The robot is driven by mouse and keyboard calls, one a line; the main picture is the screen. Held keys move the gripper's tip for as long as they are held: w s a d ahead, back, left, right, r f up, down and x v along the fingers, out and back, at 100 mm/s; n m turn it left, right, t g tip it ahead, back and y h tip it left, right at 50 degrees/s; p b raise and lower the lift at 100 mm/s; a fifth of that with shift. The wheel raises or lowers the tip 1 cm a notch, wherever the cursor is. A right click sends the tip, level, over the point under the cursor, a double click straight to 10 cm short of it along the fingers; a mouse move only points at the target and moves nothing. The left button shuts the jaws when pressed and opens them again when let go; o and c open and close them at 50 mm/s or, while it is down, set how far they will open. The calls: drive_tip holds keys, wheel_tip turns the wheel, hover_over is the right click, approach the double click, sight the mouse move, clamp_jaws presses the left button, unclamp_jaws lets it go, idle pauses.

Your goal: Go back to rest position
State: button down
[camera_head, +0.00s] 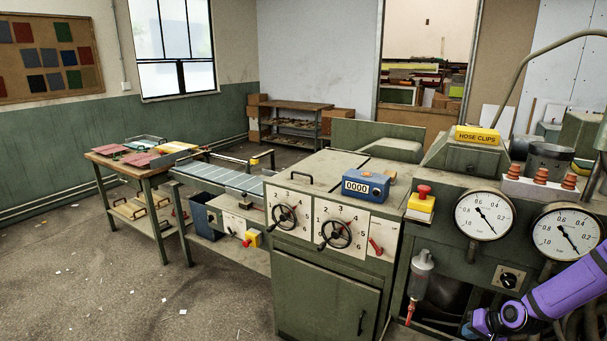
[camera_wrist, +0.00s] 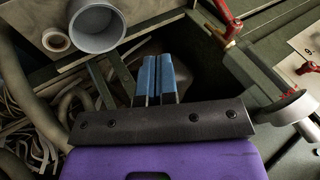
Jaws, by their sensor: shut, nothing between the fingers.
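My gripper (camera_wrist: 157,78) shows in the wrist view, with its two blue fingers side by side and closed. Nothing shows between them. It points down over a dark gap beside a green machine panel, above hoses and cables. In the head view my purple arm (camera_head: 570,290) reaches in at the lower right corner, below the two gauges. The fingertips cannot be made out in that view.
A green machine holds two round gauges (camera_head: 484,215) (camera_head: 567,232), handwheels (camera_head: 337,233) and a blue counter (camera_head: 366,186). In the wrist view, a grey cup (camera_wrist: 97,25), a hose (camera_wrist: 42,125) and a red-handled lever (camera_wrist: 222,12) lie close around the gripper. Open floor (camera_head: 110,280) is at left.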

drive_tip(key=s+a+r+n+g+h, duration=0.1)
drive_tip(key=a+r+h, duration=0.1)
drive_tip(key=r, duration=1)
drive_tip(key=s+a+r+n+g+h, duration=0.1)
drive_tip(key=a+r+n+h, duration=0.15)
drive_tip(key=r, duration=1.05)
drive_tip(key=s+a+r+n+h, duration=0.1)
drive_tip(key=s+a+r, duration=0.15)
drive_tip(key=r, duration=0.95)
drive_tip(key=s+a+r, duration=0.8)
drive_tip(key=s+r, duration=0.1)
drive_tip(key=r, duration=0.3)
drive_tip(key=s+a+r+y, duration=0.1)
drive_tip(key=s+a+r, duration=0.1)
drive_tip(key=s, duration=0.5)
drive_tip(key=s+a+r+t+y, duration=0.1)
drive_tip(key=s+a+r, duration=0.2)
drive_tip(key=s, duration=0.4)
drive_tip(key=shift+s+a+r+n, duration=0.35)
drive_tip(key=shift+s+a+n, duration=0.1)
drive_tip(key=shift+a, duration=0.15)
